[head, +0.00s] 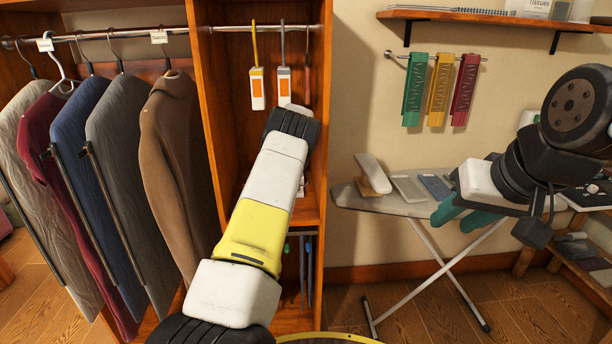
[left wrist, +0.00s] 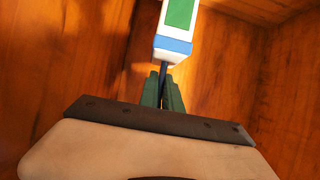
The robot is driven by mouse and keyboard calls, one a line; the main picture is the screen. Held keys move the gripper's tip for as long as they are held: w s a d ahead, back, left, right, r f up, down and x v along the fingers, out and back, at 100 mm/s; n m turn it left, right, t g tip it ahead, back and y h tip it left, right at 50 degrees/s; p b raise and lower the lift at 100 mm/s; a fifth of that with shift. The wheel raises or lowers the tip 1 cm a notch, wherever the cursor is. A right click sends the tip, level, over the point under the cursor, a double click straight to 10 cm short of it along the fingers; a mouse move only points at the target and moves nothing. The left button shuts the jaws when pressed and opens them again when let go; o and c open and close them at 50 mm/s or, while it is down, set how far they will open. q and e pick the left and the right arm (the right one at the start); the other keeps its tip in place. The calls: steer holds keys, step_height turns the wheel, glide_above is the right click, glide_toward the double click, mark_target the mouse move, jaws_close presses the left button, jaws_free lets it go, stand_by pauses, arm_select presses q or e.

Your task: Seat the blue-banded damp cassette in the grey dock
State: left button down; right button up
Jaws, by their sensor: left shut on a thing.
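A white cassette with a blue band and a green label (left wrist: 175,40) shows in the left wrist view, against the closet's wood. My left gripper (left wrist: 165,88) is shut on its thin dark stem, just beyond the blue band. In the head view my left arm reaches into the wooden closet and its own links hide the gripper and most of what it holds. My right gripper (head: 451,223) is open and empty in front of the ironing board. A flat grey piece (head: 409,188) and a blue-grey one (head: 435,187) lie on the board; I cannot tell if either is the dock.
A yellow-banded cassette (head: 257,88) and a grey-banded cassette (head: 284,86), both with orange labels, hang from the closet rail. Garments (head: 176,150) hang at left. An iron (head: 373,173) stands on the ironing board (head: 350,197). Coloured strips (head: 440,85) hang on the wall.

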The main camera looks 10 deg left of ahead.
arm_select(q)
steer(key=shift+f, duration=1.95)
stand_by(0.3)
steer(key=c, duration=1.5)
jaws_free()
steer(key=shift+o, duration=0.2)
steer(key=shift+f, duration=0.1)
steer(key=shift+s, duration=0.1)
